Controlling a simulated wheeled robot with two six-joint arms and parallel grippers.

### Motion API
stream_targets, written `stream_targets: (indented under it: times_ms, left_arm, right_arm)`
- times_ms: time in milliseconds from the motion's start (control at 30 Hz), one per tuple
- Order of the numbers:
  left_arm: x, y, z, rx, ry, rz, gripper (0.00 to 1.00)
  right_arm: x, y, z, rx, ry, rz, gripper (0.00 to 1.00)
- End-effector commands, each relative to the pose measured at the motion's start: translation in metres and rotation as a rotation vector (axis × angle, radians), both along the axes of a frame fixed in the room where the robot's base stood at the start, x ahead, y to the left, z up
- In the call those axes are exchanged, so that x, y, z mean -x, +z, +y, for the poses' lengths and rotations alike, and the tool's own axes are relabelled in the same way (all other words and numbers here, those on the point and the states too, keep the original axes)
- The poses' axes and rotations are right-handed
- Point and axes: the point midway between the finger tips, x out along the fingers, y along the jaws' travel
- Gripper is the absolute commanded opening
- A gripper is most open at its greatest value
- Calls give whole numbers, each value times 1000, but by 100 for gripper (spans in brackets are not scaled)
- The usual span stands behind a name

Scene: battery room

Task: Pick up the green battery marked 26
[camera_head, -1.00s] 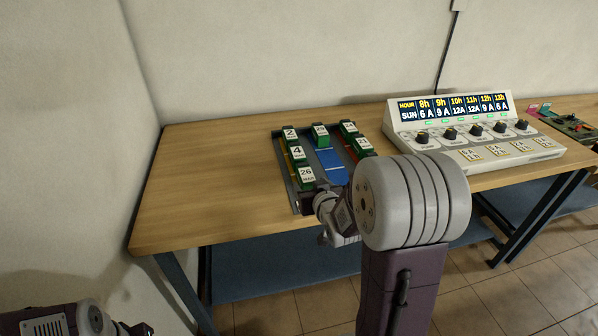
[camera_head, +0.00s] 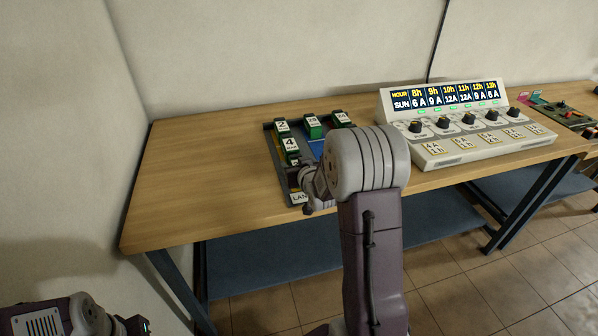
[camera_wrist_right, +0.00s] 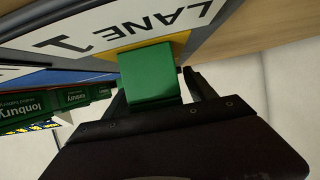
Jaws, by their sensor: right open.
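Green batteries with white number labels stand in a lane tray (camera_head: 270,145). Battery 2 (camera_head: 282,127) and battery 4 (camera_head: 290,146) are in the left lane. The battery marked 26 is not readable now in the head view; my right gripper (camera_head: 310,190) covers the front of that lane. In the right wrist view a green battery (camera_wrist_right: 148,72) stands by the LANE 1 label (camera_wrist_right: 120,32), between the two dark fingers of my open right gripper (camera_wrist_right: 158,85). Its number is hidden there. My left arm shows at the lower left; its jaw state is unclear, left gripper (camera_head: 138,326).
More green batteries stand in the middle lane (camera_head: 313,126) and right lane (camera_head: 341,119). A white console (camera_head: 480,140) with knobs and a lit display is to the right. The wooden table (camera_head: 200,180) is clear left of the tray.

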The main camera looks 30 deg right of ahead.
Motion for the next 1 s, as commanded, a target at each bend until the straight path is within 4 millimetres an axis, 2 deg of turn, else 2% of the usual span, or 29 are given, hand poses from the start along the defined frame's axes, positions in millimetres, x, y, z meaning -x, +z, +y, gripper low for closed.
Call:
stream_targets:
  times_ms: [100,267,367,500,867,1000]
  left_arm:
    - [0,0,0,0,0,0,36]
    - [0,0,0,0,0,0,36]
    - [0,0,0,0,0,0,36]
    - [0,0,0,0,0,0,36]
    - [0,0,0,0,0,0,36]
    - [0,3,0,0,0,0,36]
  right_arm:
    - [-7,-3,-2,0,0,1,65]
    - [-7,-3,-1,0,0,1,65]
    - [-6,-3,-1,0,0,0,40]
    - [-6,-3,-1,0,0,0,1]
    - [-7,0,-2,1,0,-3,0]
    - [-7,11,-2,3,0,-7,0]
